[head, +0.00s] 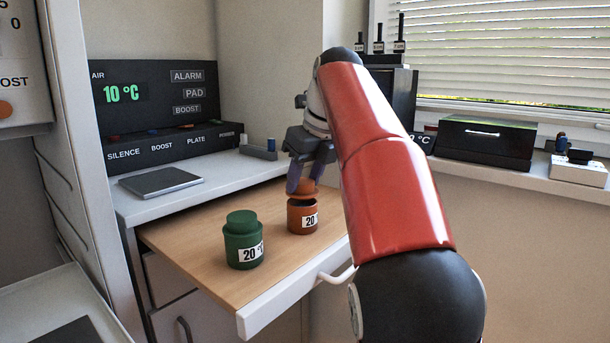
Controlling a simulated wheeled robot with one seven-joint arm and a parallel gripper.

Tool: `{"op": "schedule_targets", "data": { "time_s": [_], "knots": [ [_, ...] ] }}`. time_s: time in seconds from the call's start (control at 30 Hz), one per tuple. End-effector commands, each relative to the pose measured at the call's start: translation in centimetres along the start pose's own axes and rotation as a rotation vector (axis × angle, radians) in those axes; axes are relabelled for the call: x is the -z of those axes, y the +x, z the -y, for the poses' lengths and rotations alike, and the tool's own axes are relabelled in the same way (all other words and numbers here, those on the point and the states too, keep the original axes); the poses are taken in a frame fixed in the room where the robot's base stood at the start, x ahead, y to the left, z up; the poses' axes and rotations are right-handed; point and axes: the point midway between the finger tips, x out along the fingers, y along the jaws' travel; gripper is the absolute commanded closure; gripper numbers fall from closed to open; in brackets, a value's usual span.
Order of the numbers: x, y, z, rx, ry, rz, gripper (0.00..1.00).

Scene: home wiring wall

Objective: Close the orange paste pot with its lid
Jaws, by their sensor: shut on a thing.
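The orange paste pot (299,219) stands upright on a wooden pull-out board, with a white label reading 20 on its side. My gripper (302,186) points down over it and is shut on the orange lid (310,188). The lid is just above the pot's dark open mouth, with a narrow dark gap showing between them. Whether the lid touches the rim anywhere cannot be told from this view. The fingers hide part of the lid.
A green pot (243,241) with its lid on stands left of the orange pot. The wooden board (190,236) has a white front edge and handle. A dark flat plate (160,182) lies on the counter behind. A black control panel (155,105) stands at the back left.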

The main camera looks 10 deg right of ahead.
Motion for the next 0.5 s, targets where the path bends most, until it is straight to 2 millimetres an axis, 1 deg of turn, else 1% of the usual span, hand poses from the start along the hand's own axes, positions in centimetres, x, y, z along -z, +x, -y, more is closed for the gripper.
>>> {"op": "schedule_targets", "data": {
  "time_s": [0.23, 0.5],
  "knots": [
    [0.04, 0.12, -0.01, 0.0, 0.0, 0.0, 0.84],
    [0.29, 0.7, -0.01, 0.0, 0.0, 0.001, 0.84]
  ]
}}
